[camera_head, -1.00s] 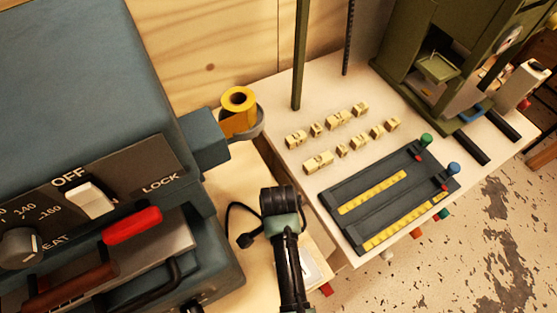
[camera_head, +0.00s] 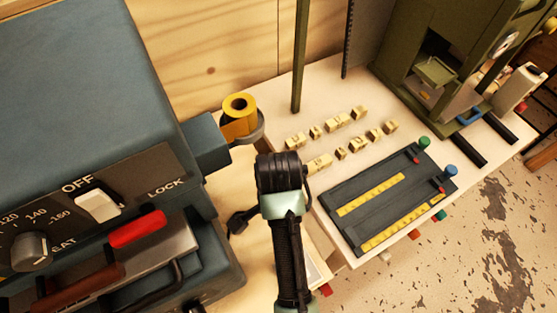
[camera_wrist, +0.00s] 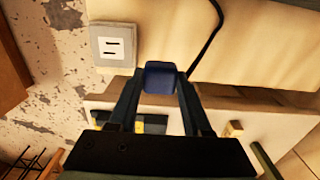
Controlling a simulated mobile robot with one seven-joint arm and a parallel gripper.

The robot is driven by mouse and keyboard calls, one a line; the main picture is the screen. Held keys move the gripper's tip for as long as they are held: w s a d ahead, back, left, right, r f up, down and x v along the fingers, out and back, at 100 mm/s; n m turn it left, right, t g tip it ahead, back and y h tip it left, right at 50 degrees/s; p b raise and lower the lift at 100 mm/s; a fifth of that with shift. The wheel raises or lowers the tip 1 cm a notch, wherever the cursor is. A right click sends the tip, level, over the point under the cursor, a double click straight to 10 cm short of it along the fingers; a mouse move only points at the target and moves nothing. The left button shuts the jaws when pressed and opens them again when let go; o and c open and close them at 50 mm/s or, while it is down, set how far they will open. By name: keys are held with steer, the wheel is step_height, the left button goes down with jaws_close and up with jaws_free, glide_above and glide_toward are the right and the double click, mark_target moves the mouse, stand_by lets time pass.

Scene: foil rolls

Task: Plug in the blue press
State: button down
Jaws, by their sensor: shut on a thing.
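My gripper (camera_wrist: 160,85) is shut on a dark blue plug (camera_wrist: 160,77) in the wrist view. A black cord (camera_wrist: 212,38) shows just above and to the right of the plug. A white socket (camera_wrist: 114,46) with two slots is up and left of the plug, apart from it in the picture. The blue press (camera_head: 90,90) fills the left of the head view, with a white switch (camera_head: 98,204) by the word OFF. My arm stands right of the press there, and my fingers cannot be made out.
A yellow foil roll (camera_head: 240,105) sits on the press's side holder. A white table (camera_head: 290,110) bears several small letter blocks, a dark type holder (camera_head: 385,195) and a green machine (camera_head: 430,60). Open floor (camera_head: 480,230) shows at the lower right.

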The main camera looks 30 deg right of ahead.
step_height(320, 180, up, 6)
steer(key=p, duration=0.3)
steer(key=shift+f, duration=0.2)
